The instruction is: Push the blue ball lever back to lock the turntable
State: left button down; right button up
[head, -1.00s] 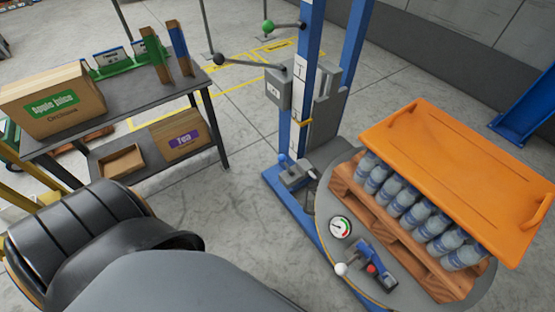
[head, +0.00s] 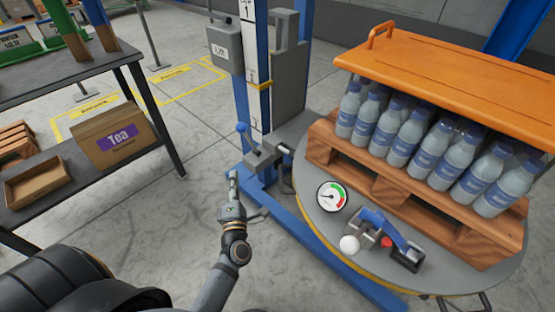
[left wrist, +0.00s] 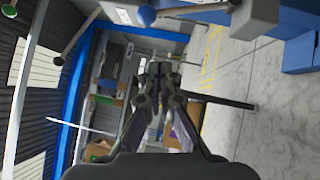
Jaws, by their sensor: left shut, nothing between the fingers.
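The blue ball lever (head: 241,128) stands on the grey lock block at the left edge of the turntable (head: 313,222), by the blue mast. Its stem leans slightly, ball uppermost. My left gripper (head: 233,178) is shut and empty, just below and in front of the lever in the head view, apart from the ball. In the left wrist view a blue ball (left wrist: 147,15) shows at the top edge, beyond the shut fingers (left wrist: 160,72). The turntable carries a wooden pallet (head: 400,205) with several bottles (head: 405,138) under an orange cover (head: 450,75). My right gripper is out of view.
A shelf table (head: 80,85) with a Tea box (head: 115,140) stands left. Open floor lies between.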

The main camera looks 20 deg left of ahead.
pick_arm(q)
jog(key=shift+s+a+r+n+y, duration=0.2)
jog(key=shift+a+r+n+y, duration=0.2)
jog(key=shift+r+n+y, duration=0.4)
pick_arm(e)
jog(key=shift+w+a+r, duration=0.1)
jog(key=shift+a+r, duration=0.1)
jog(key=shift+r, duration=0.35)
pick_arm(q)
jog(key=shift+f, duration=0.15)
jog(key=w+d+x, duration=0.1)
jog(key=d+x, duration=0.1)
jog(key=x, duration=1)
jog(key=shift+w+r, duration=0.25)
jog(key=shift+w, duration=0.3)
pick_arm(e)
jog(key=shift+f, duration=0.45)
pick_arm(q)
jog(key=shift+d+r+h, duration=0.1)
jog(key=shift+d+h, duration=0.05)
jog(key=shift+h, duration=0.25)
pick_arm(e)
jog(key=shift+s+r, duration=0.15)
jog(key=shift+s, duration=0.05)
